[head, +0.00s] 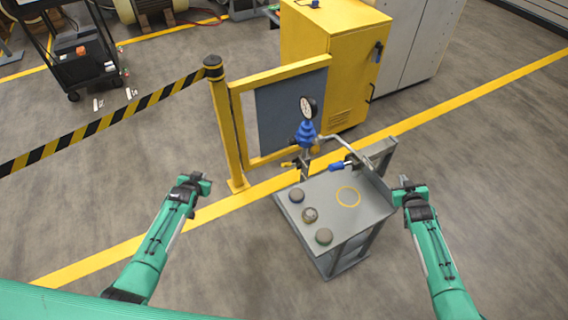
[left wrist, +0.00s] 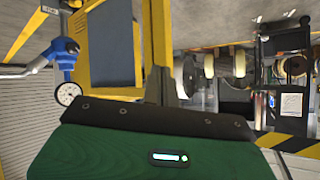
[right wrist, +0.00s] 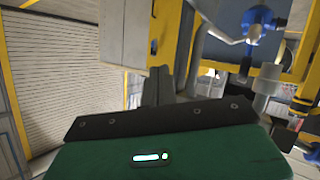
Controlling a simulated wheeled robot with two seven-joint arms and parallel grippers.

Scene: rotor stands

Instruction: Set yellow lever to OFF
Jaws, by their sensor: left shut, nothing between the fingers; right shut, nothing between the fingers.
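A small yellow lever (head: 290,164) sits low on the pipework at the back left of a grey stand (head: 325,205). A blue valve body (head: 306,133) with a round dial gauge (head: 308,106) rises above it. The gauge also shows in the left wrist view (left wrist: 68,93). A blue handle (head: 341,167) lies right of the lever. Any OFF marking is too small to read. My left gripper (head: 207,184) is shut and empty, left of the stand and apart from it. My right gripper (head: 409,186) is shut and empty beside the stand's right edge.
A yellow-framed panel (head: 284,110) and yellow cabinet (head: 333,50) stand behind the stand. A yellow post (head: 227,135) with a striped barrier tape (head: 110,115) is at the back left. Several round knobs and a yellow ring (head: 348,187) are on the stand top. Floor between left gripper and stand is clear.

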